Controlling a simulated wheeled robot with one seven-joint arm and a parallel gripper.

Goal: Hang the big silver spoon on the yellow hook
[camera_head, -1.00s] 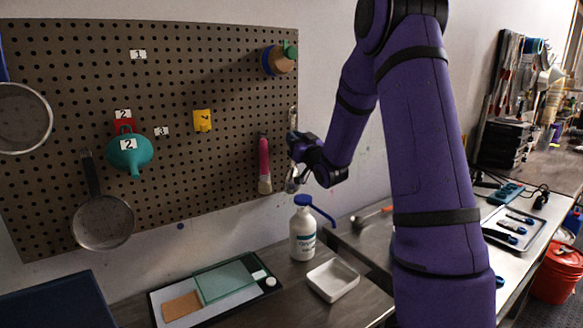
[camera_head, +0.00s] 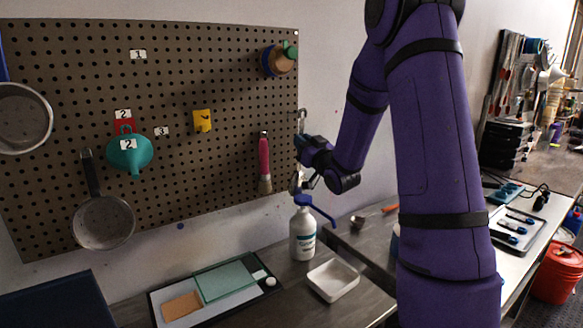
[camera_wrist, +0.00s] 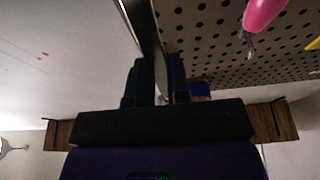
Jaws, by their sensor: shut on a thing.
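The big silver spoon (camera_head: 302,118) hangs roughly upright at the pegboard's right edge in the head view. Part of it shows above my gripper and part below. My gripper (camera_head: 300,145) is shut on it; in the wrist view a thin silver strip (camera_wrist: 159,76) shows between the two dark fingers (camera_wrist: 157,88). Whether the spoon touches the board or a hook I cannot tell. The yellow hook (camera_head: 202,120) is on the board's middle right, well left of my gripper. A yellow edge (camera_wrist: 314,44) shows at the wrist view's right.
A pink-handled brush (camera_head: 264,160) hangs between the yellow hook and my gripper. A blue and tan roll (camera_head: 279,60) sits above. A white bottle (camera_head: 303,235) and white tray (camera_head: 333,279) stand below.

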